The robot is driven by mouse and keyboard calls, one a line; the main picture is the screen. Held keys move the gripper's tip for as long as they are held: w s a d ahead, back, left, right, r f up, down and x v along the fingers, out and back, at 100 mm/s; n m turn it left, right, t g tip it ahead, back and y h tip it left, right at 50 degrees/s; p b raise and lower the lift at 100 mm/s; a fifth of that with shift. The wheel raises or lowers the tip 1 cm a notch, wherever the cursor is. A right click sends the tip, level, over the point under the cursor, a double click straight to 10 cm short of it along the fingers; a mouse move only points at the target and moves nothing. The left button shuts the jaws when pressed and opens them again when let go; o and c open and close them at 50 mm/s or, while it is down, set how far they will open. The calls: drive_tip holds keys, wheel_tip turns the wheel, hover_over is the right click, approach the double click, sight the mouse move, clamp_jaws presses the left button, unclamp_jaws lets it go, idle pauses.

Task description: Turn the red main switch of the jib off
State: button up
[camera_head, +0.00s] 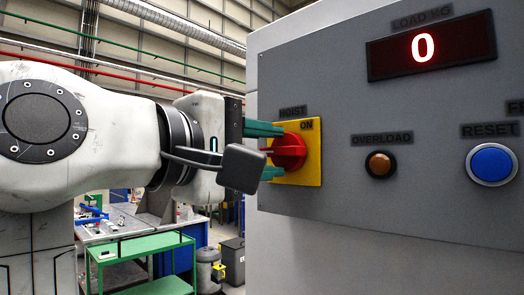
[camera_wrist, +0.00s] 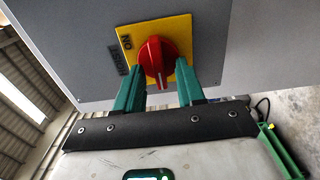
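The red main switch (camera_head: 289,152) is a rotary knob on a yellow plate (camera_head: 309,172) at the left of the grey panel. "ON" is printed at the plate's top right. The knob also shows in the wrist view (camera_wrist: 157,58), with a white line on its grip bar pointing down toward my gripper. My gripper (camera_head: 272,151) is open, its green fingers above and below the knob's left side. In the wrist view my fingers (camera_wrist: 159,80) stand apart at either side of the knob's near end. I cannot tell whether they touch it.
The panel (camera_head: 340,100) has a lit display (camera_head: 430,47) reading 0, an orange overload lamp (camera_head: 380,164) and a blue reset button (camera_head: 492,163). A green table (camera_head: 140,245) stands behind on the floor, lower left.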

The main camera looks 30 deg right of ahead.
drive_tip(key=shift+a, duration=0.1)
drive_tip(key=b+v, duration=0.3)
drive_tip(key=v, duration=0.7)
drive_tip(key=shift+a, duration=0.3)
drive_tip(key=shift+s, duration=0.1)
